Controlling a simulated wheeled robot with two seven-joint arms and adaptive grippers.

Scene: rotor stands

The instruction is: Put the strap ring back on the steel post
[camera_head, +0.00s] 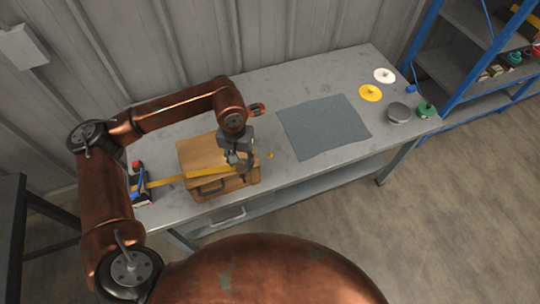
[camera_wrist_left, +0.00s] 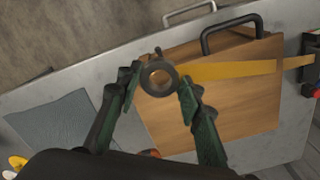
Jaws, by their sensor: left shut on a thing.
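My left gripper (camera_head: 240,166) is over the right part of the wooden box. In the left wrist view its fingers (camera_wrist_left: 160,82) are closed on a grey strap ring (camera_wrist_left: 158,77). The yellow strap (camera_wrist_left: 235,70) runs from the ring across the box top to a dark holder (camera_wrist_left: 312,68) with red and blue parts, which also shows at the table's left end (camera_head: 140,187). A small dark piece shows just beyond the ring. I cannot tell whether it is the steel post, or whether the ring touches it. My right gripper is not in view.
The wooden box (camera_head: 200,152) with a dark handle stands on the grey table (camera_head: 290,85). A grey-blue mat (camera_head: 324,127) lies right of it. White (camera_head: 384,75) and yellow discs (camera_head: 370,93) and a grey round tin (camera_head: 398,113) are at the right end. Blue shelving (camera_head: 443,70) stands beyond.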

